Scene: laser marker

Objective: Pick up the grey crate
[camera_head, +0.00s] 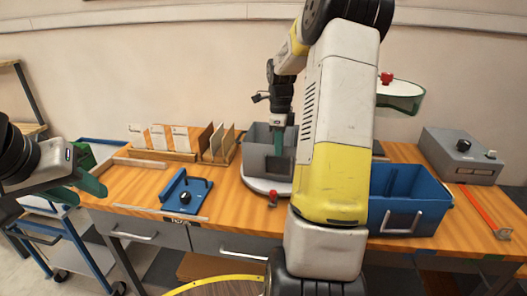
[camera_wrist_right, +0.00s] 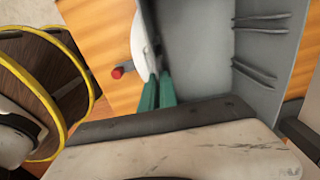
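The grey crate (camera_head: 257,152) is at the middle of the wooden table, on or just over a white round plate (camera_head: 262,187). Its inner ribs show in the right wrist view (camera_wrist_right: 262,50). My right gripper (camera_head: 277,150) reaches down at the crate's near right side. In the right wrist view its green fingers (camera_wrist_right: 158,92) are close together, one on each side of the crate's thin wall, and look closed on it. My right arm hides part of the crate's right side. My left gripper (camera_head: 78,190) is open and empty at the left, off the table's edge.
A blue bin (camera_head: 408,200) stands right of my arm. A blue fixture (camera_head: 186,192) and card holders (camera_head: 170,142) are to the left. A grey box (camera_head: 461,156) and a red bar (camera_head: 484,212) lie at the right. A red knob (camera_head: 273,198) sits by the plate.

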